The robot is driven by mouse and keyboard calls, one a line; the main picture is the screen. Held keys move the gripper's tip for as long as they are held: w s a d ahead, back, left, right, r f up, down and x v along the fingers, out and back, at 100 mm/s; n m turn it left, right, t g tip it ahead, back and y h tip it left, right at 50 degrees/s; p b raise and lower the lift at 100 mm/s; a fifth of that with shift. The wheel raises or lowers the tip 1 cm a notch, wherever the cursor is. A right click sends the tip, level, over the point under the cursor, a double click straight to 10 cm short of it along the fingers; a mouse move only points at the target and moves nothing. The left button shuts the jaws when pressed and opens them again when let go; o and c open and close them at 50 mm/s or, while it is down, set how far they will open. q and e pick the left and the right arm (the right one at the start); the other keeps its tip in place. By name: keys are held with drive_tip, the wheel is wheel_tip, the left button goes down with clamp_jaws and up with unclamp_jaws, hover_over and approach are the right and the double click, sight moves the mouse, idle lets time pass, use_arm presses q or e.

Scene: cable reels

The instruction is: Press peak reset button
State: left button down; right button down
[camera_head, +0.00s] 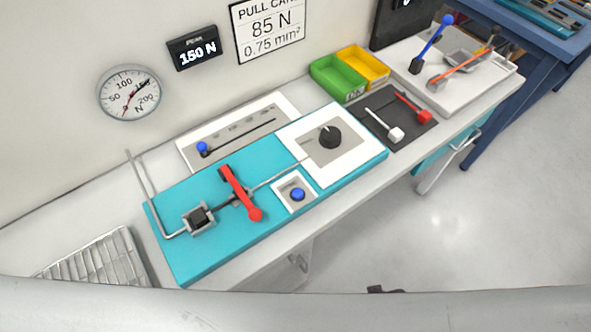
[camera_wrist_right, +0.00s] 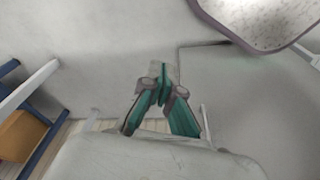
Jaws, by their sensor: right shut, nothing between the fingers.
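A round blue button (camera_head: 298,194) sits in a small white square plate at the front edge of the teal panel (camera_head: 255,228). It is the only push button I can make out; no label on it is readable. A black display (camera_head: 194,53) on the wall reads 150 N, its small heading too blurred to read. My right gripper (camera_wrist_right: 162,84) shows only in the right wrist view, its green-sided fingers shut together and empty. No button shows in that view. My left gripper is not in view.
A red lever (camera_head: 240,193), a black knob (camera_head: 330,137) and a blue-tipped slider (camera_head: 203,148) surround the button. A round gauge (camera_head: 130,92) hangs on the wall. Green (camera_head: 338,78) and yellow (camera_head: 363,66) bins stand behind. The floor (camera_head: 450,230) in front is clear.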

drive_tip(key=w+a+r+n+t+p, duration=0.1)
drive_tip(key=w+a+r+n+p, duration=0.15)
drive_tip(key=r, duration=0.85)
drive_tip(key=w+a+r+n+t+y+p, duration=0.1)
drive_tip(key=w+r+p, duration=0.25)
drive_tip(key=r, duration=0.75)
drive_tip(key=w+a+r+n+t+p, duration=0.1)
drive_tip(key=w+a+r+n+p, duration=0.2)
drive_tip(key=r, duration=0.8)
drive_tip(key=w+a+r+n+y+p, duration=0.1)
drive_tip(key=w+a+r+n, duration=0.3)
drive_tip(key=n, duration=0.9)
drive_tip(key=w+a+r+n+t+y+p, duration=0.1)
drive_tip(key=w+a+r+n+y, duration=0.3)
drive_tip(key=a+r+n, duration=0.4)
drive_tip(key=a+n, duration=0.1)
drive_tip(key=n, duration=0.4)
drive_tip(key=shift+w+a+n+t, duration=0.3)
drive_tip(key=shift+w+a+n, duration=0.05)
drive_tip(key=shift+w+a, duration=0.05)
